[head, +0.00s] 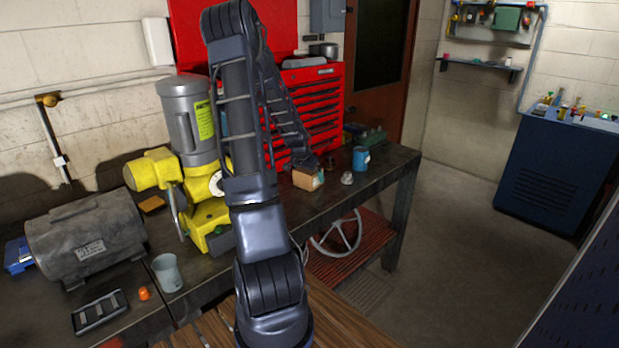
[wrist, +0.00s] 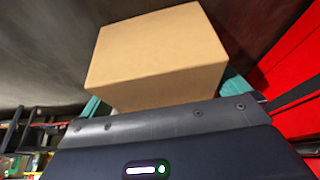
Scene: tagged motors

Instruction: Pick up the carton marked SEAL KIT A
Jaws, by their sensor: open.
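A small brown carton (head: 308,179) stands on the dark workbench, right of the yellow and grey machine; any SEAL KIT A marking is not readable. In the wrist view the carton (wrist: 155,55) fills the upper middle, showing plain faces. My gripper (head: 306,165) is at the carton, reaching down from the upper left. It is open; in the wrist view teal finger parts of my gripper (wrist: 165,96) show at the left and right of the carton. Whether they touch it cannot be told. The fingers are mostly hidden in the head view.
A blue mug (head: 361,158) and a small metallic piece (head: 347,178) stand right of the carton. A red tool chest (head: 325,110) is behind it. The yellow and grey machine (head: 190,125) and a grey motor (head: 88,238) stand left. The floor at right is clear.

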